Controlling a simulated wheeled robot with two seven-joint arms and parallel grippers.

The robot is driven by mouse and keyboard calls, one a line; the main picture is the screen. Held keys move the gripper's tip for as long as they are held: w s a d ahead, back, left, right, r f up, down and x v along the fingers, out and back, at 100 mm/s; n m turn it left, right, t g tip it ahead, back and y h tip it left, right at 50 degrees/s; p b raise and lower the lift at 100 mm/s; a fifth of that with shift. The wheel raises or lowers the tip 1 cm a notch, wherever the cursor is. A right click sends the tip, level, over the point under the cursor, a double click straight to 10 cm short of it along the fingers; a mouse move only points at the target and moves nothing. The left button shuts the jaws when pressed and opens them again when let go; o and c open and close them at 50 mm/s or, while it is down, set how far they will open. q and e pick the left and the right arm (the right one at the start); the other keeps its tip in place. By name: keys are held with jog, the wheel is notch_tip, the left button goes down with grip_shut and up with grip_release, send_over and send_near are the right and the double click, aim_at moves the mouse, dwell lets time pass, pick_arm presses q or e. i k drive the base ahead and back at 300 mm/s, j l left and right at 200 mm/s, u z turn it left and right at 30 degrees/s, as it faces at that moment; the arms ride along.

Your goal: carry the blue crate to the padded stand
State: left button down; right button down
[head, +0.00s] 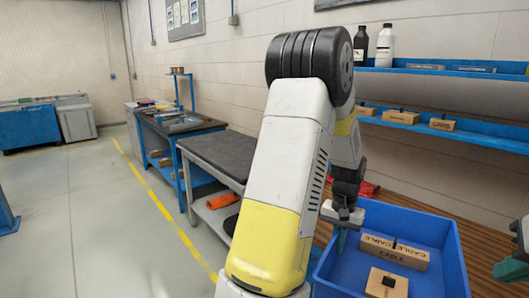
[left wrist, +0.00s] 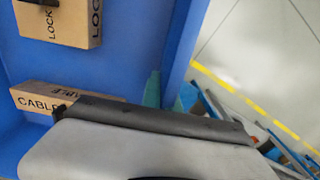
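The blue crate (head: 446,272) is at the lower right of the head view, on brown wooden slats. Several cardboard boxes lie in it, such as a CABLE box (head: 395,253). My left gripper (head: 341,238) is at its left wall. In the left wrist view its teal fingertips (left wrist: 170,92) sit on both sides of the blue wall (left wrist: 188,45), seemingly against it. My right gripper (head: 513,268) is cut off by the right edge, near the crate's right wall; its finger gap is hidden. A grey stand with a dark, padded-looking top (head: 219,153) is left of my arm.
A workbench (head: 176,125) with tools stands beyond the grey stand. Blue wall shelves (head: 470,135) with bottles and small boxes hang behind the crate. The grey floor (head: 95,220) at left is open, with a yellow line (head: 160,205) along the benches.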

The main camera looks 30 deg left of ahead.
aim_at(219, 145)
jog(key=i+j+u, duration=0.3)
jog(key=i+j, duration=0.4)
jog(key=j, duration=0.7)
jog(key=i+j+u, duration=0.35)
jog(key=i+j, duration=0.5)
jog(key=j, duration=0.45)
jog(key=i+j+u, duration=0.3)
jog(key=i+j, duration=0.65)
